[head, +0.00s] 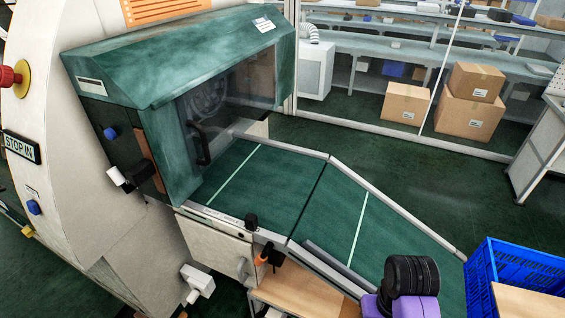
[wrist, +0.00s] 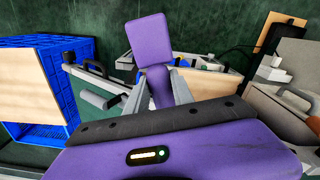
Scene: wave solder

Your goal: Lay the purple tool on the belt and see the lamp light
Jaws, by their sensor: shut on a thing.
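My gripper (wrist: 159,92) is shut on the narrow part of the purple tool (wrist: 148,42), whose flat, squarish end sticks out beyond the grey fingers in the wrist view. In the head view my purple and black wrist is at the bottom right, by the lower end of the belt, and I cannot make out the tool there for sure. The green belt (head: 268,190) comes out of the machine's hood and bends into a sloping part on the right. White lines cross it, and its visible surface is bare. I cannot tell which part is the lamp.
The green hood (head: 180,55) with a clear window covers the belt's far end. Metal rails (head: 375,195) edge the belt. A blue crate (head: 515,262) with a wooden board stands at the right, close to my wrist. Cardboard boxes (head: 470,98) lie behind.

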